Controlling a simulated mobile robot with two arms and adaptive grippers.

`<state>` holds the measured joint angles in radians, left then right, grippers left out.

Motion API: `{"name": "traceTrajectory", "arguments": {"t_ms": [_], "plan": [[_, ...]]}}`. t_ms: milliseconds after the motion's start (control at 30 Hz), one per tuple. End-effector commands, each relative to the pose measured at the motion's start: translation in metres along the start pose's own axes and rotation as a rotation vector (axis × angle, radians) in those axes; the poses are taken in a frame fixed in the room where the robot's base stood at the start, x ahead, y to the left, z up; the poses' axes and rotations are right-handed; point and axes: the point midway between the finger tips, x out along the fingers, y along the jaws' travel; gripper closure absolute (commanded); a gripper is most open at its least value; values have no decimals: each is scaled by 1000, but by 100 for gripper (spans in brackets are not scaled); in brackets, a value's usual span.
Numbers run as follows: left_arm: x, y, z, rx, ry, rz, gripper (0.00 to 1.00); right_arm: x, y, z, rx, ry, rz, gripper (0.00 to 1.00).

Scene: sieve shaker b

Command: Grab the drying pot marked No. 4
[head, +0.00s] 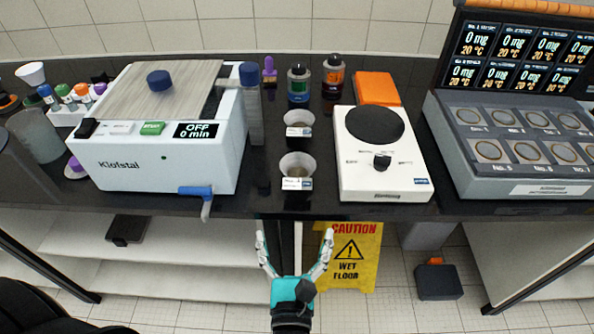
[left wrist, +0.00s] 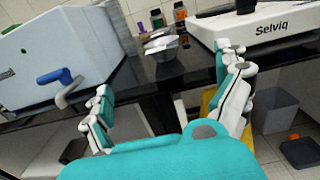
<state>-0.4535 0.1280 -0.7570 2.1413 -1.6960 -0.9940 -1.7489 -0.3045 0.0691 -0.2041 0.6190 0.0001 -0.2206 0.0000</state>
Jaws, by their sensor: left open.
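Two small pale pots with white labels stand on the black bench between the white machine and the hotplate. The front pot (head: 297,168) is near the bench's front edge; the rear pot (head: 299,123) is behind it. The label print is too small to read, so I cannot tell which is No. 4. My left gripper (head: 294,238) is open and empty, in front of the bench edge below the front pot. In the left wrist view, the front pot (left wrist: 165,50) shows ahead between the spread fingers (left wrist: 163,78), apart from them. My right gripper is not in view.
A white Klofstal machine (head: 165,150) with a blue lever (head: 200,193) stands left of the pots. A white hotplate (head: 385,165) stands right. Bottles (head: 299,84) stand behind. A grey multi-well unit (head: 510,150) is far right. A yellow wet-floor sign (head: 354,255) stands below.

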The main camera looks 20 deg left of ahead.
Motion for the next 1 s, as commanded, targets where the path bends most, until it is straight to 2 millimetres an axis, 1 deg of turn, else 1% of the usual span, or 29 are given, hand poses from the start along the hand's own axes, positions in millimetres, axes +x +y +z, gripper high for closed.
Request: {"name": "traceTrajectory", "arguments": {"t_ms": [67, 300, 400, 533, 767, 900, 1000], "plan": [[15, 0, 5, 1, -7, 3, 0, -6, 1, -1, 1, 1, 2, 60], [69, 0, 4, 1, -5, 2, 0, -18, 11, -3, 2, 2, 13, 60], [88, 0, 4, 1, -4, 1, 0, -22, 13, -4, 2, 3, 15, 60], [106, 0, 2, 0, -2, 0, 0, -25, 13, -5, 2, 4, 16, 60], [122, 0, 1, 0, -1, 0, 0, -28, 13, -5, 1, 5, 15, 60], [144, 0, 2, 1, -2, 1, 0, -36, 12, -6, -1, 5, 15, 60], [157, 0, 0, 0, -1, 0, 0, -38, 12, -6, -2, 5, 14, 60]]}}
